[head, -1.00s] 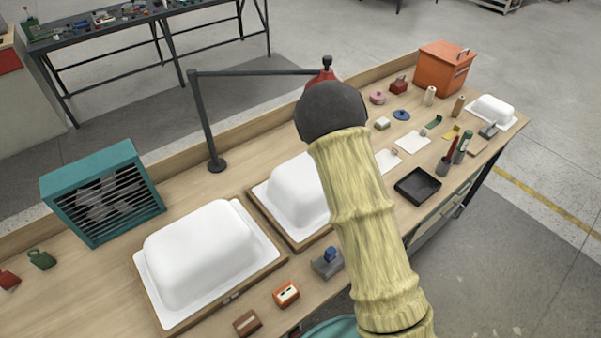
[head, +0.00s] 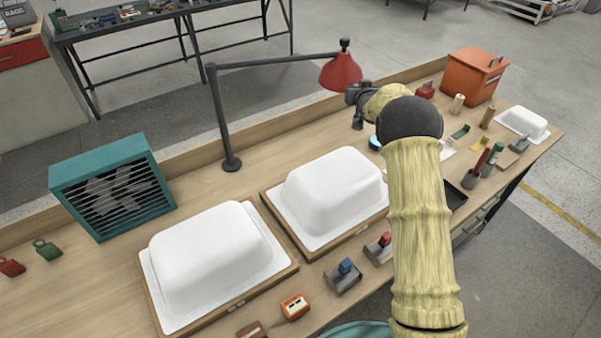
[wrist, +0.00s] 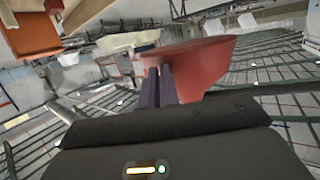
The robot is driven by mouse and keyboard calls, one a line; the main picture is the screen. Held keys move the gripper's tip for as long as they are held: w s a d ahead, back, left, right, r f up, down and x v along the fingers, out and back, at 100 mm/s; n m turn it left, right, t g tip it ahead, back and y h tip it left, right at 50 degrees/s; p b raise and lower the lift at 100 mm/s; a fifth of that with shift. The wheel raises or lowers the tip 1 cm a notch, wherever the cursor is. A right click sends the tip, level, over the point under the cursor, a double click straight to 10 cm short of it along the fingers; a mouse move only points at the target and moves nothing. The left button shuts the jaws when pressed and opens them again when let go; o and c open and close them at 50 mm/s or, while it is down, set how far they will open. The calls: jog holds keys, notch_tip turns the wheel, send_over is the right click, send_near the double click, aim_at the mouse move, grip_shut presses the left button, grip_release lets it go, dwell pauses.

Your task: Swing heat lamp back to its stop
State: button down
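The heat lamp has a dark post (head: 221,120) on a round foot, a long thin arm reaching right, and a red conical shade (head: 341,72) hanging at its end over the bench. My gripper (head: 357,118) is just right of and below the shade in the head view. In the wrist view the red shade (wrist: 208,68) lies close beyond and to the right of my fingers (wrist: 160,86). The two dark fingers are close together with nothing visible between them. Whether they touch the shade I cannot tell.
Two white tub shells (head: 205,250) (head: 335,190) sit on wooden-framed bases below the lamp arm. A teal heater (head: 112,188) stands at left, an orange box (head: 474,76) at far right. Small tools and blocks crowd the bench's right side and front edge.

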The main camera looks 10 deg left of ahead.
jog(key=shift+w+r, duration=0.25)
jog(key=shift+r, duration=0.7)
jog(key=s+d+b, duration=0.2)
jog(key=s+d, duration=0.1)
jog(key=s, duration=0.3)
jog(key=s+d+r+b, duration=0.1)
jog(key=s+d+b, duration=0.1)
jog(key=s+d, duration=0.2)
jog(key=shift+v, duration=1)
jog(key=s+d+f+g+h, duration=0.1)
jog(key=s+f+g, duration=0.2)
jog(key=s, duration=1)
jog(key=s+f+m+g, duration=0.1)
jog(key=s+f+g, duration=0.3)
jog(key=s, duration=1)
jog(key=s+d+f+m+g+h, duration=0.1)
jog(key=s+f+g, duration=0.3)
jog(key=s, duration=0.9)
jog(key=shift+s+d+f+g+h, duration=0.2)
jog(key=shift+s+d+g+h, duration=0.15)
jog(key=shift+g, duration=0.25)
